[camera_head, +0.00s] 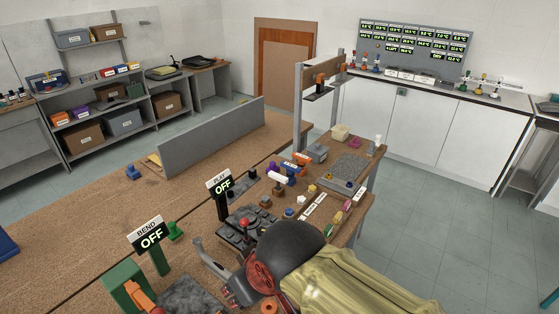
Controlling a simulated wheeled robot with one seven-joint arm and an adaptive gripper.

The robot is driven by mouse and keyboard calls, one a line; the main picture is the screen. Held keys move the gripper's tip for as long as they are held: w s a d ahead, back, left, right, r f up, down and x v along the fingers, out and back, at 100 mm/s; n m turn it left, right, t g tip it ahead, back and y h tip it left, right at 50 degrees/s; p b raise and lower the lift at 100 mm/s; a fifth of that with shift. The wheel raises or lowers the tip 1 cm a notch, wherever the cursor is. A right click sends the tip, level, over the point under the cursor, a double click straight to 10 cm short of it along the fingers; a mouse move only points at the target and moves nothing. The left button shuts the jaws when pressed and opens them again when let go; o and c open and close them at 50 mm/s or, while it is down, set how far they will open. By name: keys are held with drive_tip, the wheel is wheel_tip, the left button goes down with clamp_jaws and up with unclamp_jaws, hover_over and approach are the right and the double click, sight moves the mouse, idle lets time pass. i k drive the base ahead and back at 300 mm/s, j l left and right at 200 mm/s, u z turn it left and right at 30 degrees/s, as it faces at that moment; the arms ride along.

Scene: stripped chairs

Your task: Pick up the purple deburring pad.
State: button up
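A small magenta-purple block (354,143), which looks like the purple deburring pad, lies near the far end of the cluttered workbench (365,205). A blue-purple piece (272,169) lies among the small parts nearer the bench's middle; at this size I cannot tell for sure which one is the pad. My gripper (213,276) is at the bottom centre, at the near end of my arm, well short of both pieces. One grey finger shows; the rest is hidden or cut off, so its opening is unclear.
Several small parts, a grey perforated plate (346,168) and a red-knobbed control box (244,228) crowd the bench. Signs reading OFF (220,184) stand up from it. A metal post frame (299,110) rises at the far end. The floor at right (430,220) is clear.

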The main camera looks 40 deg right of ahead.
sight(273, 167)
drive_tip(key=z, duration=1.1)
